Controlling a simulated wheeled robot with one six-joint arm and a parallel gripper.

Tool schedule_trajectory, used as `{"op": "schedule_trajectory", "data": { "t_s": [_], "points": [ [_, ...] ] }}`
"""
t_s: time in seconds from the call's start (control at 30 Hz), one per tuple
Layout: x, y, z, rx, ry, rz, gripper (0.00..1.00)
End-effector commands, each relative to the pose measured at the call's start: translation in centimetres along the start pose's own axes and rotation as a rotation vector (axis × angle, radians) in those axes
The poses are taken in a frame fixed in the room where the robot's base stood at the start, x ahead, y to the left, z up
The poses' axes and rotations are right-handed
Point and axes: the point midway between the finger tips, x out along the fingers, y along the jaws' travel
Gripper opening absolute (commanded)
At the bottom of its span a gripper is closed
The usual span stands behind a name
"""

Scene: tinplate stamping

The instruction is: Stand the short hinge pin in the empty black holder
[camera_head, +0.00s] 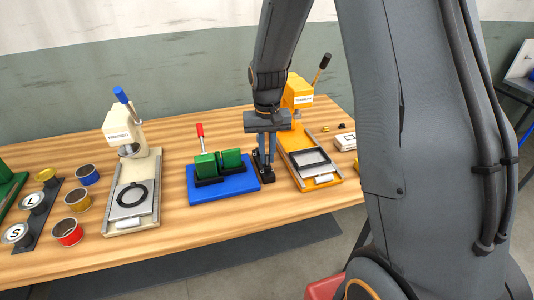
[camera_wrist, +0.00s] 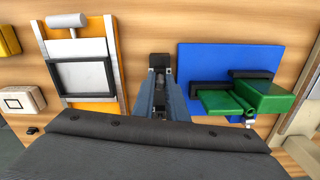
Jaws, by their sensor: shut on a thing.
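My gripper (camera_head: 264,157) points down between the blue base and the yellow press. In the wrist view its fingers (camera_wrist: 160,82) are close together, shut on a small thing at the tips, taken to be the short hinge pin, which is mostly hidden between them. The black holder (camera_head: 267,178) stands on the table right under the fingertips, beside the right edge of the blue base. In the wrist view a dark part of it (camera_wrist: 160,61) shows just beyond the fingertips. I cannot tell whether the pin is inside the holder or just above it.
The blue base (camera_head: 240,188) with green blocks (camera_head: 206,165) is close on the left. The yellow press (camera_head: 300,152) is close on the right. A cream press (camera_head: 131,185) and several tins (camera_head: 67,232) stand further left. A white box (camera_head: 345,141) lies right of the yellow press.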

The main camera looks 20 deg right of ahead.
Motion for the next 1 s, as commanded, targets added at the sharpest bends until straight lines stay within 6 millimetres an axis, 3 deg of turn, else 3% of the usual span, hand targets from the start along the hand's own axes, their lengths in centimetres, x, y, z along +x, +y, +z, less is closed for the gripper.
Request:
{"op": "schedule_trajectory", "data": {
  "t_s": [0.27, 0.3, 0.43, 0.77, 1.0],
  "points": [
    [0.4, 0.0, 0.0, 0.0, 0.0, 0.0, 0.0],
    [0.4, 0.0, 0.0, 0.0, 0.0, 0.0, 0.16],
    [0.4, 0.0, 0.0, 0.0, 0.0, 0.0, 0.34],
    [0.1, 0.0, 0.0, 0.0, 0.001, 0.0, 0.34],
    [-2.9, 0.0, -0.2, 0.0, 0.005, -0.001, 0.34]
  ]
}}
